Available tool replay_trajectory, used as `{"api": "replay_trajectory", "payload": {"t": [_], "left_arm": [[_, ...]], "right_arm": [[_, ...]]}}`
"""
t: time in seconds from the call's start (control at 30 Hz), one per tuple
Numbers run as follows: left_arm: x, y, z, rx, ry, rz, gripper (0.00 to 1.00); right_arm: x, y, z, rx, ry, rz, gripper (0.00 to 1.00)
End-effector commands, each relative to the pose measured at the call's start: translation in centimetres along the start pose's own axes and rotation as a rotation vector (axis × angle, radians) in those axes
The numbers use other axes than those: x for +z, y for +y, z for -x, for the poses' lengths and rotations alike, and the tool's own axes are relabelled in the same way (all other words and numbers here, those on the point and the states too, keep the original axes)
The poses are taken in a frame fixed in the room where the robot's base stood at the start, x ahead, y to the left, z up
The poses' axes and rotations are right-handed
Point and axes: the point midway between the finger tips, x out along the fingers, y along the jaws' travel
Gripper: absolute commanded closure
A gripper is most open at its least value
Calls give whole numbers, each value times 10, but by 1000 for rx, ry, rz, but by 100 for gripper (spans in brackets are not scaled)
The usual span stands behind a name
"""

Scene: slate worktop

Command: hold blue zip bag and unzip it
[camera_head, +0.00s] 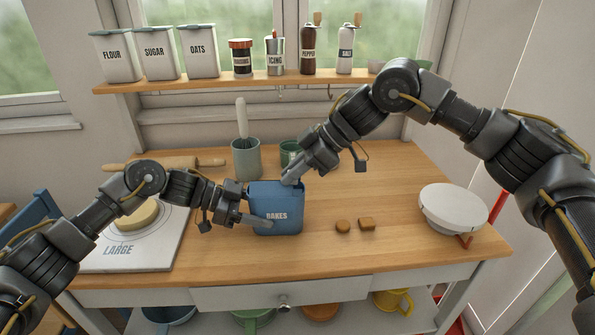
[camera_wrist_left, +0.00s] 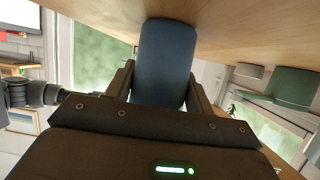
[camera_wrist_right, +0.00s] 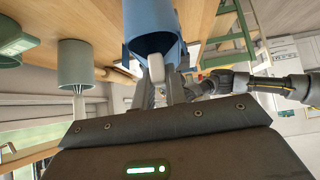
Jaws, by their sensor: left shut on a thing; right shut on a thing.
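The blue zip bag (camera_head: 277,222), lettered "BAKES", stands upright on the wooden worktop. My left gripper (camera_head: 258,207) is shut on the bag's left side, one finger across its front; in the left wrist view the bag (camera_wrist_left: 165,62) fills the space between the fingers (camera_wrist_left: 163,85). My right gripper (camera_head: 291,180) is at the top right of the bag. In the right wrist view its fingers (camera_wrist_right: 165,80) are shut on a pale pull tab (camera_wrist_right: 157,68) at the bag's top edge. The bag's top (camera_wrist_right: 150,30) there shows a darker inner area; how far it is open is unclear.
Two small brown biscuits (camera_head: 366,224) lie right of the bag. A green-grey crock (camera_head: 246,158) and green mug (camera_head: 291,153) stand behind. A white board (camera_head: 160,250) lies left.

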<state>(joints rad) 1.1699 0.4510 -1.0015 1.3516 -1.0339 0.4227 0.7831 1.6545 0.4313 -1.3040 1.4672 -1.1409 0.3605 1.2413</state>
Motion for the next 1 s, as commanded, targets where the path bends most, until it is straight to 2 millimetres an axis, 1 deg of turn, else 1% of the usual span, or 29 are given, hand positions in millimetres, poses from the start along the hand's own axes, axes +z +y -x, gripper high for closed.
{"api": "replay_trajectory", "payload": {"t": [0.03,0.1,0.2,0.3,0.43,0.73,0.77,0.8,0.9,0.93,1.0], "left_arm": [[2,1,-1,2,-4,3,65],[2,1,-1,2,-4,3,65],[2,1,-1,2,-4,3,65],[2,1,-1,2,-4,3,65],[2,1,-1,2,-4,3,65],[2,1,-1,2,-4,3,65],[2,1,-1,2,-3,3,65],[2,1,-1,2,-3,3,65],[2,1,-2,3,-3,2,65],[2,1,-2,3,-3,2,65],[2,1,-2,3,-3,2,65]], "right_arm": [[-10,-1,-10,-4,3,5,100],[-24,-1,-23,-4,3,5,100],[-41,-1,-40,-3,3,3,100],[-54,-1,-53,-2,3,3,100],[-63,-1,-62,-1,3,1,100],[-64,-1,-63,-2,3,2,100],[-64,-1,-63,-2,3,2,84],[-64,-1,-63,-2,3,2,79],[-63,-1,-63,-1,2,2,66],[-63,-1,-62,-1,2,1,64],[-63,-1,-62,-1,2,1,64]]}}
